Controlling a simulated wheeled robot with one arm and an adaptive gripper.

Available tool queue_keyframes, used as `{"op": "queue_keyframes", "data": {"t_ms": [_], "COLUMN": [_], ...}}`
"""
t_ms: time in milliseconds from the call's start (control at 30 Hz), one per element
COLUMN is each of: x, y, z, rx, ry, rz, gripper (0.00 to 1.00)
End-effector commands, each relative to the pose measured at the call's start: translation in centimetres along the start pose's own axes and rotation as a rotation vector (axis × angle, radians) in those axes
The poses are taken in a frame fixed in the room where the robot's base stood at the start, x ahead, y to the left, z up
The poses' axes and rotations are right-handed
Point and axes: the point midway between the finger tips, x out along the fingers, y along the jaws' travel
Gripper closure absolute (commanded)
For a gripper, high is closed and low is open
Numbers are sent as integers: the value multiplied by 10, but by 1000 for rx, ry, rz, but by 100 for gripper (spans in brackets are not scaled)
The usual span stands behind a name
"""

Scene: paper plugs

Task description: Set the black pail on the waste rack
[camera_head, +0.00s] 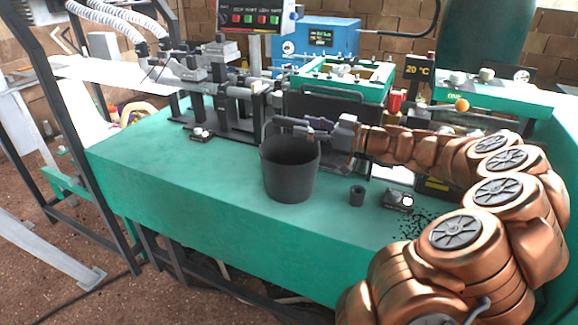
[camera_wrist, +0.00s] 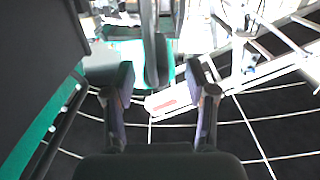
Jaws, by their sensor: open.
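The black pail (camera_head: 289,172) stands upright on the green bench near its front edge, open at the top. My gripper (camera_head: 306,124) is just above the pail's rim, reaching in from the right. In the wrist view my gripper (camera_wrist: 160,92) has its two fingers spread apart. A dark bar (camera_wrist: 152,50) lies between and beyond the fingers; it looks like the pail's handle, and contact is not visible. No waste rack is clearly identifiable. A grey metal frame (camera_head: 48,246) stands on the floor at the left, and a pale frame with a red label (camera_wrist: 170,101) shows in the wrist view.
Machinery with a green frame (camera_head: 345,80) stands behind. A dark post (camera_head: 85,150) rises at the left.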

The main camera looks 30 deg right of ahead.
Motion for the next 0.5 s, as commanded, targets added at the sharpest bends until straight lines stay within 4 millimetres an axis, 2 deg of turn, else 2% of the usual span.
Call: {"op": "queue_keyframes", "data": {"t_ms": [300,500], "x": [40,50], "y": [4,4], "z": [1,2], "rx": [1,0], "ry": [-4,-3], "rz": [-2,1], "gripper": [44,44]}}
